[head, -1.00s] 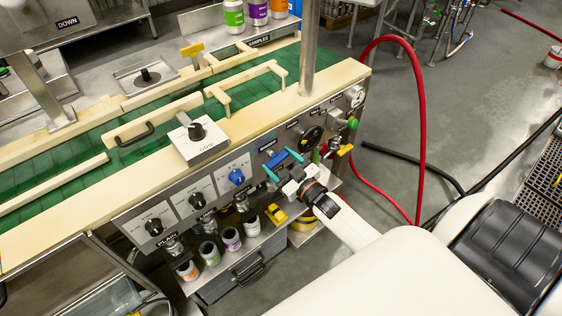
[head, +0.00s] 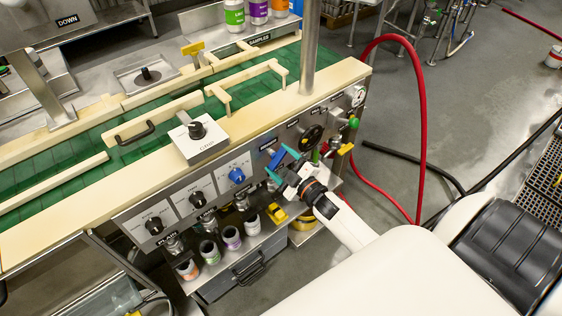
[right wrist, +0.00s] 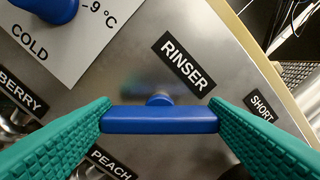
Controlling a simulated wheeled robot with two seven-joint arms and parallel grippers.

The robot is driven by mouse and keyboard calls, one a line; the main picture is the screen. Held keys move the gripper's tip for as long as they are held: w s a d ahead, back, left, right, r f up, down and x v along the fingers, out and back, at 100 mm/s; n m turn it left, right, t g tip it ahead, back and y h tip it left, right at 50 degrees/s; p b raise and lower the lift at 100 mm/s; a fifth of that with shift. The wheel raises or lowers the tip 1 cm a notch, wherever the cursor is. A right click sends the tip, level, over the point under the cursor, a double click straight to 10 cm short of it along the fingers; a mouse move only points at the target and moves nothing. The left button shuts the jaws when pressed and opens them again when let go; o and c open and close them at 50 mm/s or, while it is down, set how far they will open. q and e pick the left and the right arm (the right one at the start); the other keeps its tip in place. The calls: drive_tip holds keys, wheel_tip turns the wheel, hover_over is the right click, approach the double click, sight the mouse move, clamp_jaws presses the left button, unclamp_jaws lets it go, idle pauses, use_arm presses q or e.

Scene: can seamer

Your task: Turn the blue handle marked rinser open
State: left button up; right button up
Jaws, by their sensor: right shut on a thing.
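The blue rinser handle (right wrist: 160,121) is a short bar on a round stem on the steel panel. It lies level across the right wrist view, below the tilted black RINSER label (right wrist: 184,65). My right gripper (head: 281,165) has its teal fingers at the bar's two ends, shut on it. In the head view the blue handle (head: 277,158) shows between the fingers on the panel front, set at a slant to the panel's long edge. My left gripper is not in view.
A blue cold knob (head: 237,175) sits left of the handle, with black knobs further left. A black handwheel (head: 312,135) is close on the right. Open cans (head: 232,238) stand on the shelf below. A red hose (head: 423,120) loops at right.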

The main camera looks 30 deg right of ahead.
idle(0.3)
drive_tip(key=o, duration=1)
drive_tip(key=shift+s, duration=0.15)
drive_tip(key=s, duration=0.4)
drive_tip(key=s+b, duration=0.1)
drive_tip(key=s, duration=0.3)
drive_tip(key=s+d+b, duration=0.1)
drive_tip(key=s, duration=0.2)
drive_tip(key=shift+s, duration=0.4)
drive_tip(key=shift+c, duration=0.4)
